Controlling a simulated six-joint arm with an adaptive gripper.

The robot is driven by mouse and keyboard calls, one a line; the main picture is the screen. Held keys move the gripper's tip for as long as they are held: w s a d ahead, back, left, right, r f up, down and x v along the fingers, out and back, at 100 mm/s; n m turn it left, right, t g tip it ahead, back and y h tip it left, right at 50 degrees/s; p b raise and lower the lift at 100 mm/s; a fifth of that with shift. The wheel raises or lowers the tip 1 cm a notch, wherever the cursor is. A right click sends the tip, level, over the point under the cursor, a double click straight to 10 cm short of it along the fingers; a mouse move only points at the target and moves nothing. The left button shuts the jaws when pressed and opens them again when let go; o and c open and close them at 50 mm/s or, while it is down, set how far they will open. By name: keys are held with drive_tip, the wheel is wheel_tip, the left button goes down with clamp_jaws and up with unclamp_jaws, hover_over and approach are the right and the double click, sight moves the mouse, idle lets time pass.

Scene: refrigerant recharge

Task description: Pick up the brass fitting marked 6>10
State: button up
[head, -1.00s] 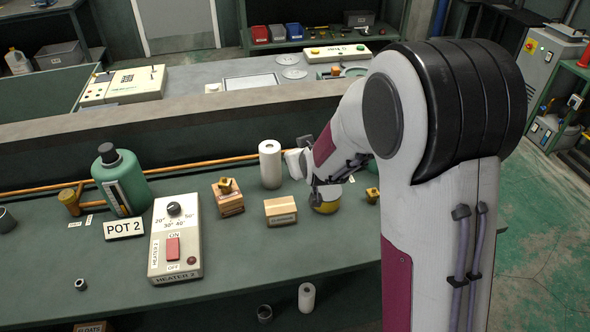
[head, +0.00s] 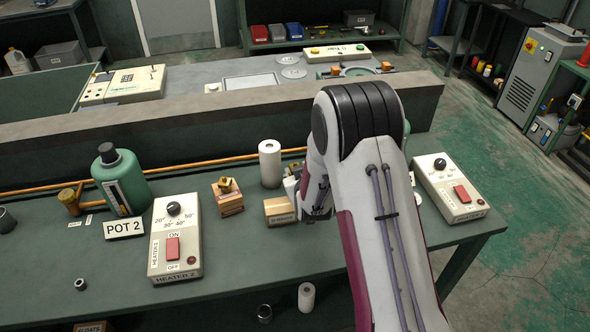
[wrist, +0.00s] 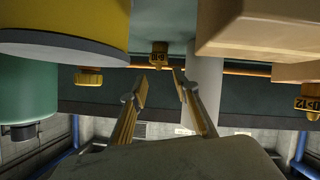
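In the wrist view, which looks upside down, a small brass fitting (wrist: 159,54) stands straight ahead, just beyond my fingertips. Its dark marking is upside down and too small to read surely. My gripper (wrist: 162,92) is open and empty, its two fingers apart with the fitting past the gap. A second brass fitting (wrist: 89,77) is at the left, and a third (wrist: 308,98) with dark lettering is at the right edge. In the head view a brass fitting sits on a wooden block (head: 229,200); my gripper (head: 312,212) is low beside a cardboard box, its fingers hidden.
The cardboard box (head: 279,211) and a yellow container (wrist: 70,25) flank my gripper closely. A white roll (head: 270,164) stands behind. Heater 2 (head: 160,250) and a green bottle (head: 128,185) are to the left; another heater box (head: 450,187) is at the right.

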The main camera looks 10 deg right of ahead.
idle(0.4)
drive_tip(key=shift+x, duration=1.3)
drive_tip(key=shift+w+f, duration=0.1)
drive_tip(key=shift+f+x, duration=0.15)
drive_tip(key=shift+x, duration=1.1)
drive_tip(key=shift+f+x, duration=0.15)
drive_tip(key=shift+x, duration=1.05)
drive_tip(key=c, duration=0.8)
